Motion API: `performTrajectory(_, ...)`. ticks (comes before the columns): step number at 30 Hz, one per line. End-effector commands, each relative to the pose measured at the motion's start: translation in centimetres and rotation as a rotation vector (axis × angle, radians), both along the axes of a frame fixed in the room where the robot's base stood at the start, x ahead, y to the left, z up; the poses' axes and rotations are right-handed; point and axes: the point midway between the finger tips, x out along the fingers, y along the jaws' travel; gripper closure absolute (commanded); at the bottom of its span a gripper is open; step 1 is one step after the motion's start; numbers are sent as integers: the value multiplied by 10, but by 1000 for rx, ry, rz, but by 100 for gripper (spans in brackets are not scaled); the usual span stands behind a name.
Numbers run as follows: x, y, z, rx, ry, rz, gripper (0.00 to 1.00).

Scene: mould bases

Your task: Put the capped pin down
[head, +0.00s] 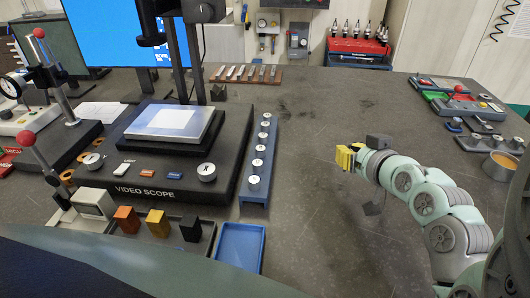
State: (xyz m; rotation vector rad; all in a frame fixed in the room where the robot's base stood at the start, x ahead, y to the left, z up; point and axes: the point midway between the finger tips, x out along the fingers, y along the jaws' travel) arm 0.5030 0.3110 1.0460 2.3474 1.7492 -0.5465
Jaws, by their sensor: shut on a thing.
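My gripper (346,158) is at the right of the head view, at the end of my pale green arm. Its yellow end points left, above the bare grey table (310,215). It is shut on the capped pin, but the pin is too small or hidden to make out. A long blue rail (257,190) left of my gripper holds a row of several round white-topped pieces. Clear table lies between the rail and my gripper.
The video scope (145,194) stands left of the rail. An empty-looking blue tray (240,247) and orange, yellow and black blocks (157,222) are at the front. A wooden rack (247,75) is at the back; coloured trays (455,100) and a bowl (499,166) are at right.

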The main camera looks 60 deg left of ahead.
Motion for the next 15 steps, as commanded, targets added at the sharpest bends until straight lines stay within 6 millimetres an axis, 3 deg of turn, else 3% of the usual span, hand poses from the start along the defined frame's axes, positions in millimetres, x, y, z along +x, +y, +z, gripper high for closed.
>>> performTrajectory(8, -9, -6, -35, -4, 3, 7, 100)
performTrajectory(15, -9, -7, -34, 1, 0, 5, 100)
